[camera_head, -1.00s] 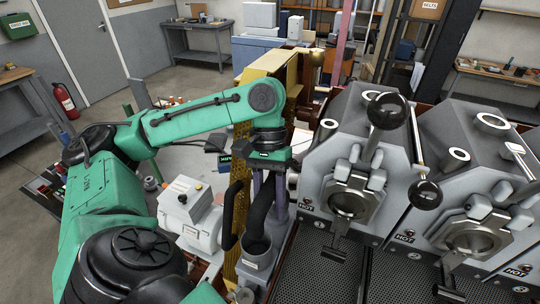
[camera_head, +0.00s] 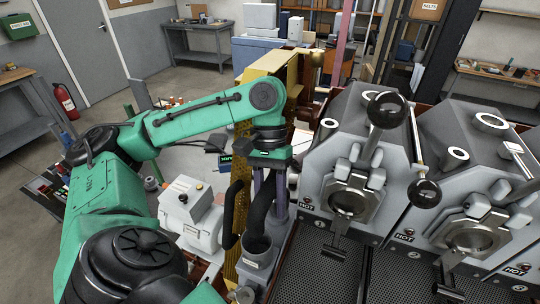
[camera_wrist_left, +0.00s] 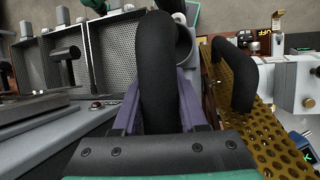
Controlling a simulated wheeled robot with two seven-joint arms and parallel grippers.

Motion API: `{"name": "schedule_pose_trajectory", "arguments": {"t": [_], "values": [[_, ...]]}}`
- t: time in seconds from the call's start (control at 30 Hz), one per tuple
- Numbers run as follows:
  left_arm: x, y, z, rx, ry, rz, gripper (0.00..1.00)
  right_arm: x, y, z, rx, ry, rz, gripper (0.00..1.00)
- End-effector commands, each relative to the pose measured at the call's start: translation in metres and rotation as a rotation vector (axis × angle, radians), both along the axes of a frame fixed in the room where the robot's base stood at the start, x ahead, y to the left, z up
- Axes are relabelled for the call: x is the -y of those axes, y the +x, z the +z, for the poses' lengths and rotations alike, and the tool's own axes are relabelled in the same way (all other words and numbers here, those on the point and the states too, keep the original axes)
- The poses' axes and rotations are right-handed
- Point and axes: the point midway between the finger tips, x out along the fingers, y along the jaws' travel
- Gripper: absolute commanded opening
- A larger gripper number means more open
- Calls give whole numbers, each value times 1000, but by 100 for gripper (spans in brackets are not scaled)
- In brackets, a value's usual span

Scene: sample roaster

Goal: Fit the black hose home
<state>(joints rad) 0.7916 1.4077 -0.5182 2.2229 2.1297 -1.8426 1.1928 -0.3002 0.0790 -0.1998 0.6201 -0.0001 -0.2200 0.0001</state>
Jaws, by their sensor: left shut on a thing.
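The black hose (camera_head: 261,213) hangs below my left gripper (camera_head: 268,187) in the head view. My left gripper is shut on it, with purple fingers on both sides. In the left wrist view the hose (camera_wrist_left: 158,65) runs up between the fingers (camera_wrist_left: 160,112). The lower end of the hose is at the mouth of a grey round cup-like fitting (camera_head: 256,256). A grey rim (camera_wrist_left: 184,45) shows beside the hose in the left wrist view. I cannot tell how deep the hose end sits. My right gripper is not in view.
A black curved handle (camera_head: 231,212) stands close left of the hose on the yellow perforated guard (camera_head: 240,150). A grey motor box (camera_head: 184,200) is farther left. Roaster fronts marked HOT (camera_head: 346,203) and a perforated tray (camera_head: 315,265) are on the right.

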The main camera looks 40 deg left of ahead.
Motion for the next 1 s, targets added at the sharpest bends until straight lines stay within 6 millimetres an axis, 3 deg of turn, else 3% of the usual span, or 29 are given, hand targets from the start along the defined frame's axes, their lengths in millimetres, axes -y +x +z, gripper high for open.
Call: {"name": "schedule_pose_trajectory", "arguments": {"t": [1.0], "values": [[0, -2, -25, -14, -4, 1, 0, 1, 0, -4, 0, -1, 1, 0]]}}
